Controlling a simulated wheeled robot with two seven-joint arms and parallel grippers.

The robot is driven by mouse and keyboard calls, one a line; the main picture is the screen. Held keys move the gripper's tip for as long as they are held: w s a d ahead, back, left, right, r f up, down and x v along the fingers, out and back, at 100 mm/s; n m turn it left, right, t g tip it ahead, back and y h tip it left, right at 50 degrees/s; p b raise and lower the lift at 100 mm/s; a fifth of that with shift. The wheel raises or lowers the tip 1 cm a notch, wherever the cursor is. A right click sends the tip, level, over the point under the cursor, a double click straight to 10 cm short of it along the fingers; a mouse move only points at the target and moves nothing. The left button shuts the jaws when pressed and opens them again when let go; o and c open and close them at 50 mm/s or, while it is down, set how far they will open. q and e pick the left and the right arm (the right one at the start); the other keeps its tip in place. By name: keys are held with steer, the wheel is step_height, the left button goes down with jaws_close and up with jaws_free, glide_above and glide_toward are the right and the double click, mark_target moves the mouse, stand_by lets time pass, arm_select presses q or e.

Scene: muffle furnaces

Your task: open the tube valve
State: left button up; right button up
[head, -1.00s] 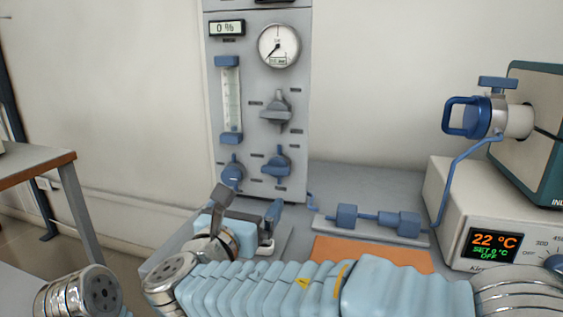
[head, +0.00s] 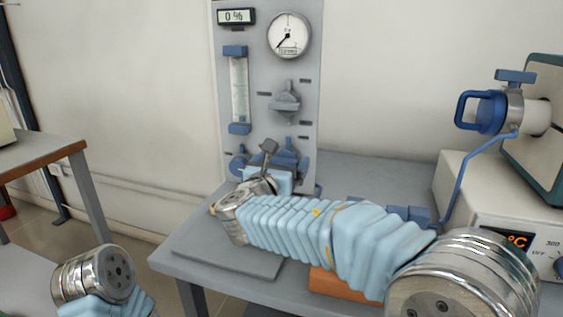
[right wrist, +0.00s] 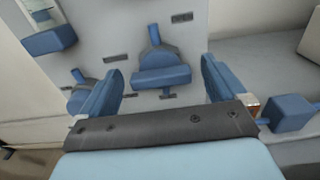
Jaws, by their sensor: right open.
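The gas panel (head: 268,75) stands at the back centre, with blue knobs on its lower part. One blue knob (right wrist: 162,72) shows in the right wrist view between the fingers of my right gripper (right wrist: 163,66). The gripper is open with nothing between its pads; the knob appears beyond the fingertips. In the head view my right gripper (head: 285,166) is in front of the lower panel and partly hides the knobs. Another blue knob (right wrist: 80,97) is left of the left finger. A tube end fitting with a blue handle (head: 515,76) is at the right. My left gripper is out of view.
A furnace with a display (head: 515,241) stands at the right, with a blue pipe (head: 460,180) running down beside it. Blue pipe fittings (head: 408,213) lie behind my right arm. A side table (head: 45,160) is at the left.

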steer(key=c, duration=1.1)
steer(key=shift+o, duration=0.2)
steer(key=shift+f+m+b, duration=0.15)
steer(key=shift+m+b, duration=0.45)
steer(key=shift+b, duration=0.25)
arm_select(q)
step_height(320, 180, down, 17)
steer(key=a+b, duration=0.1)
steer(key=b, duration=1.5)
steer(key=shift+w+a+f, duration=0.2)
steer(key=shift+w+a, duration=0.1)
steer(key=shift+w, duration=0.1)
arm_select(e)
steer(key=shift+d+f+m, duration=0.1)
steer(key=shift+d+m, duration=0.05)
steer(key=shift+m, duration=4)
steer(key=shift+d+f+m, duration=0.1)
steer(key=shift+m, duration=4.05)
